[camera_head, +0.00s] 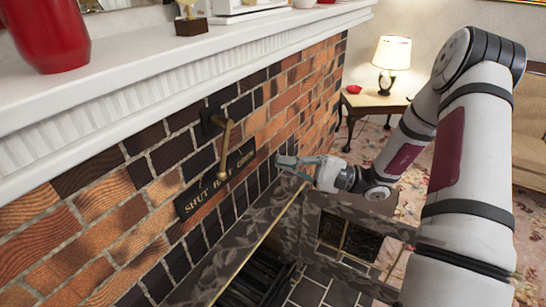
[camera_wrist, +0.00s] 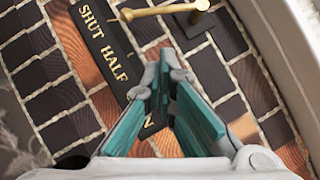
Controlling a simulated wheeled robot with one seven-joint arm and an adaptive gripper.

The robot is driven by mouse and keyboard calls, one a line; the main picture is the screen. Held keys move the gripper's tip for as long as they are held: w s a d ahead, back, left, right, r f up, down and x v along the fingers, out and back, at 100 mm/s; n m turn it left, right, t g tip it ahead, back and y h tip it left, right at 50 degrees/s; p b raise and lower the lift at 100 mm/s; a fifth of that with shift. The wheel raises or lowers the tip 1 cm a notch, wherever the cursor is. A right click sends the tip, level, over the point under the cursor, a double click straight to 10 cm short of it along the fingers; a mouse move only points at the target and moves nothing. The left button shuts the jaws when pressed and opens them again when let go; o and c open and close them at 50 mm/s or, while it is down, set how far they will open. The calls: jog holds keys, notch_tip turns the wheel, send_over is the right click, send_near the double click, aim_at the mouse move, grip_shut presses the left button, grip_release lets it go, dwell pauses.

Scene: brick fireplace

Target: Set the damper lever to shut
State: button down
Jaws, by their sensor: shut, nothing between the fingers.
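The brass damper lever (camera_head: 226,150) hangs from a dark mount on the brick wall. In the head view its knobbed end lies across the word HALF on the dark label plate (camera_head: 187,207), lettered SHUT, HALF, OPEN. In the wrist view the lever (camera_wrist: 158,11) runs along the top edge, with its knob near the plate (camera_wrist: 93,30). My gripper (camera_head: 283,162) is shut and empty, to the right of the lever and apart from it. Its teal-sided fingers (camera_wrist: 166,72) cover part of the plate around OPEN in the wrist view.
The white mantel (camera_head: 140,75) overhangs the brick wall above the lever and carries a red vase (camera_head: 48,35). A stone ledge (camera_head: 250,235) edges the fireplace below. A side table (camera_head: 375,102) with a lit lamp (camera_head: 392,55) stands at the back.

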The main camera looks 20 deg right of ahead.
jog(key=w+a+r+n+p, duration=0.1)
jog(key=w+a+r+p, duration=0.1)
jog(key=a+p, duration=0.4)
jog(key=shift+a+r+n+g+h+p, duration=0.35)
jog(key=shift+a+r+n, duration=0.1)
jog(key=shift+a, duration=1.5)
jog(key=shift+s+a+r+m+p, duration=0.15)
jog(key=shift+s+a+m+p, duration=0.25)
jog(key=shift+a+m, duration=0.5)
jog(key=shift+d, duration=0.15)
